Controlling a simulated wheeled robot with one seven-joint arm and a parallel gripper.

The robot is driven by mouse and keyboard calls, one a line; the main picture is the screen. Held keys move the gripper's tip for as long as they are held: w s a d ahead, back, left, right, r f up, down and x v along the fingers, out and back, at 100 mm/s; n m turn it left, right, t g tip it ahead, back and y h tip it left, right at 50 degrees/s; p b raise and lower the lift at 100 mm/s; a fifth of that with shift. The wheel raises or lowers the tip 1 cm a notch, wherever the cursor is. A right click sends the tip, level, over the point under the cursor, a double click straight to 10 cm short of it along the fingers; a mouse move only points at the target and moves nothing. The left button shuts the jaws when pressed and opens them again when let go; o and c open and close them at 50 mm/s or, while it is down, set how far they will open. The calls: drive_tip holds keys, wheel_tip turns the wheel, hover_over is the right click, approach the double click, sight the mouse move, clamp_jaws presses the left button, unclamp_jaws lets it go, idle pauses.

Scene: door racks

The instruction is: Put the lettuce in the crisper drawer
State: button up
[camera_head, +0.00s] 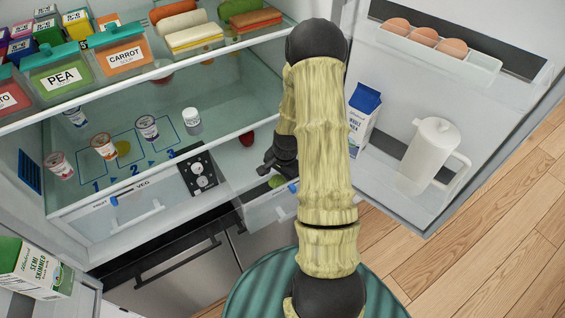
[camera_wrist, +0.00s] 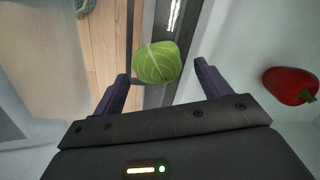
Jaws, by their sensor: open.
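The lettuce (camera_wrist: 157,62) is a round, pale green, veined head in the wrist view, ahead of and between my fingertips. A small green part of it (camera_head: 277,182) shows in the head view, just below my gripper (camera_head: 275,166). My gripper is open, with its two dark fingers apart (camera_wrist: 162,72). The lettuce looks clear of both fingers. A clear drawer (camera_head: 268,209) stands pulled out below my gripper at the fridge's lower right. I cannot tell whether the lettuce rests in it or is above it. My arm hides part of the drawer.
A red pepper (camera_wrist: 290,85) lies right of my gripper in the wrist view. Several yogurt cups (camera_head: 104,146) stand on the lower shelf. The open door holds eggs, a milk carton (camera_head: 362,118) and a white jug (camera_head: 428,152).

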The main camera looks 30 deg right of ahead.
sight(282, 182)
wheel_tip(282, 182, up, 10)
drive_tip(key=s+b, duration=0.1)
drive_tip(key=shift+s+d+b, duration=0.15)
drive_tip(key=shift+d+b, duration=0.15)
drive_tip(key=shift+b, duration=0.1)
drive_tip(key=shift+r, duration=0.1)
idle(0.4)
drive_tip(key=s+a+r+n, duration=0.5)
drive_tip(key=a+n, duration=0.1)
drive_tip(key=a, duration=0.1)
drive_tip(key=s+a+r+n+t, duration=0.1)
drive_tip(key=s+a+r+n, duration=0.4)
drive_tip(key=a+n, duration=0.2)
drive_tip(key=shift+s+a+h, duration=0.15)
drive_tip(key=shift+a+h, duration=0.15)
drive_tip(key=shift+a, duration=0.1)
